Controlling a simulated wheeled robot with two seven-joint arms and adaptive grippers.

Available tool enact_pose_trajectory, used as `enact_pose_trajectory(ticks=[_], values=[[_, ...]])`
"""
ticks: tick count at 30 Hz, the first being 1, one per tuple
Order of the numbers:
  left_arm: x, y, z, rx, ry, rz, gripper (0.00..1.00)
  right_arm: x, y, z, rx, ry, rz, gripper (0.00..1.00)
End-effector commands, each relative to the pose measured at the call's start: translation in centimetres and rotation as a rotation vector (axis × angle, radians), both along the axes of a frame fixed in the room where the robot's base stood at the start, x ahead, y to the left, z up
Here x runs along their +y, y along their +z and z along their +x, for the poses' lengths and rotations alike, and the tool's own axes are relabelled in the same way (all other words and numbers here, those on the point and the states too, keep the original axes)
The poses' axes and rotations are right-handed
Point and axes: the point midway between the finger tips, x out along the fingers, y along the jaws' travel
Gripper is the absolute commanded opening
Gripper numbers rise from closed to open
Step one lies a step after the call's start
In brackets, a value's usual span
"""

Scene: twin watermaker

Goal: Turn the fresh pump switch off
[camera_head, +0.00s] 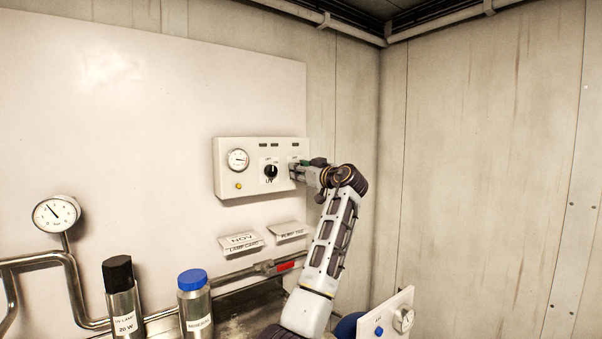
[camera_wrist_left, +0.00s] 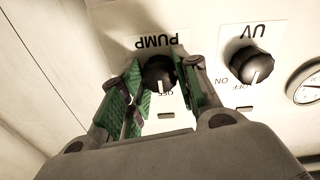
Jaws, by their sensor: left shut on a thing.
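The pump switch is a round black knob (camera_wrist_left: 159,73) labelled PUMP, upside down in the left wrist view. Its white pointer mark faces down in that view, toward the printed OFF. My left gripper (camera_wrist_left: 152,88) has its green-padded fingers on both sides of this knob and is shut on it. In the head view my left gripper (camera_head: 302,172) is at the right end of the white control panel (camera_head: 228,182) and hides the pump knob. My right gripper is not in view.
Beside the pump switch is the UV knob (camera_wrist_left: 250,66), also seen in the head view (camera_head: 271,171). A gauge (camera_head: 238,160) is on the panel. Below are two label holders, a pipe and two bottles (camera_head: 123,300) (camera_head: 195,305). Another white panel (camera_head: 390,318) with a knob stands lower right.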

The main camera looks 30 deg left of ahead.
Motion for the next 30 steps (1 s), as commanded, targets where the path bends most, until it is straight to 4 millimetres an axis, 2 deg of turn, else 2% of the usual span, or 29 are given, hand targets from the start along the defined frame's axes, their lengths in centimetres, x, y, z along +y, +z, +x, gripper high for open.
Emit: enact_pose_trajectory(ticks=[10, 11, 16, 30], values=[[-0.03, 0.17, -0.01, -0.006, -0.001, 0.0, 0.08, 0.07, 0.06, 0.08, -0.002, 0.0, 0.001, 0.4], [-0.03, 0.17, -0.01, -0.006, -0.002, 0.0, 0.34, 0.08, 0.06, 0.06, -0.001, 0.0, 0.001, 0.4], [-0.03, 0.13, -0.02, -0.005, -0.001, -0.001, 0.55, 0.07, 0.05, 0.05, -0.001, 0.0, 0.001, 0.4], [-0.45, 0.01, -0.16, -0.003, -0.001, -0.001, 0.55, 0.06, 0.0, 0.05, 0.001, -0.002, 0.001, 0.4]])
